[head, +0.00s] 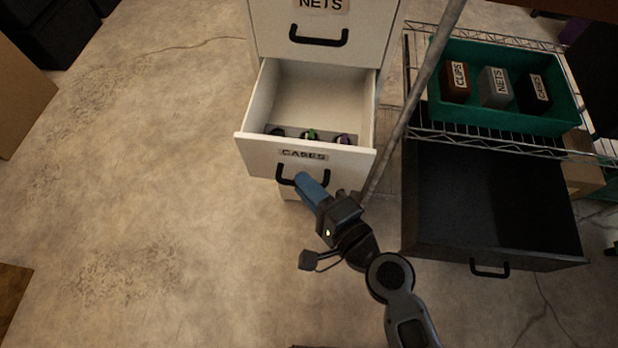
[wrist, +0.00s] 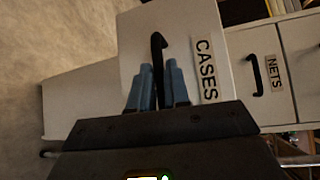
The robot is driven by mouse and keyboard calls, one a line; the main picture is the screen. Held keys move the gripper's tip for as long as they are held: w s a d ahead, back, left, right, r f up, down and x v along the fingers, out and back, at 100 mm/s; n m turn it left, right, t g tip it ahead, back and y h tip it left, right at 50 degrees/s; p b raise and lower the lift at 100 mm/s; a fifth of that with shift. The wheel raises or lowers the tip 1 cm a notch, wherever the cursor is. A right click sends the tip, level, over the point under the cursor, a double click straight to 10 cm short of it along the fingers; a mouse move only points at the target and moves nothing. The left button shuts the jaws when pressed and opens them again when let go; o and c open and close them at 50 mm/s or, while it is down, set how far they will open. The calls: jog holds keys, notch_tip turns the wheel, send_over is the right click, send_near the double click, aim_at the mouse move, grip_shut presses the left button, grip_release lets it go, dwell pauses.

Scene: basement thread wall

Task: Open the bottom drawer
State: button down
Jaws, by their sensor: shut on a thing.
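A white cabinet (head: 318,53) stands at the top middle of the head view. Its drawer labelled CASES (head: 262,155) is pulled out, and several small items (head: 310,135) lie inside at the front. My gripper (head: 303,180) is at this drawer's black handle (head: 287,177). In the wrist view the blue fingers of my gripper (wrist: 158,82) are shut around the handle (wrist: 157,45), beside the CASES label (wrist: 205,70). A white part of the cabinet shows below this drawer, mostly hidden by the drawer and gripper.
The NETS drawer (head: 270,22) above is shut. A grey pole (head: 410,105) slants close to the right of the cabinet. A wire rack (head: 480,141) with a teal bin (head: 510,118) and an open black drawer (head: 490,200) stand at right.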

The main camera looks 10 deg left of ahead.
jog(key=shift+d, duration=0.1)
jog(key=c, duration=1.2)
grip_release()
jog(key=shift+o, duration=0.2)
jog(key=b+v, duration=0.1)
jog(key=v, duration=0.6)
jog(key=shift+s+d, duration=0.2)
jog(key=shift+s, duration=0.05)
